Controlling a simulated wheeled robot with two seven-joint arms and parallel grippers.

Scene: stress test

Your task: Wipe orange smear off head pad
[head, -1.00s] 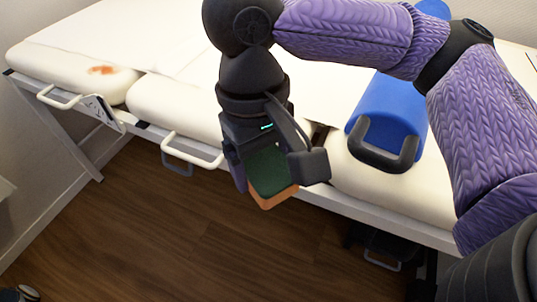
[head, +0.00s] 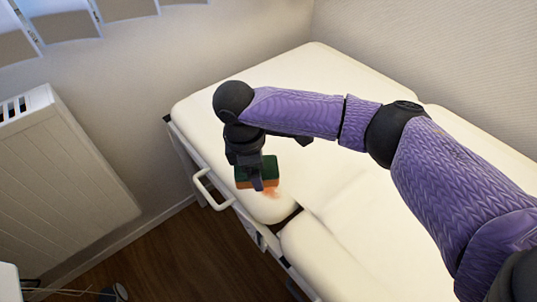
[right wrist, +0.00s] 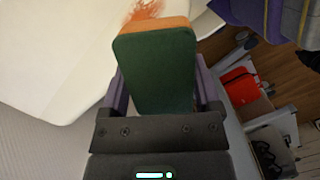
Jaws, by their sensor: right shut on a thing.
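The orange smear (head: 273,193) is on the cream head pad (head: 270,213), near its front corner. It also shows beyond the sponge at the top of the right wrist view (right wrist: 146,10). My right gripper (head: 257,178) is shut on a sponge (head: 271,167) with a dark green side and an orange side. The orange side faces down towards the pad, beside the smear. The sponge hides part of the smear in the head view, and I cannot tell whether it touches the pad. My left gripper is not in view.
A white handle (head: 208,190) sticks out from the couch's side, left of the pad. A dark gap (head: 285,222) separates the head pad from the adjoining cushion (head: 310,250). A white radiator (head: 60,190) stands at the left wall. The pad behind my arm is clear.

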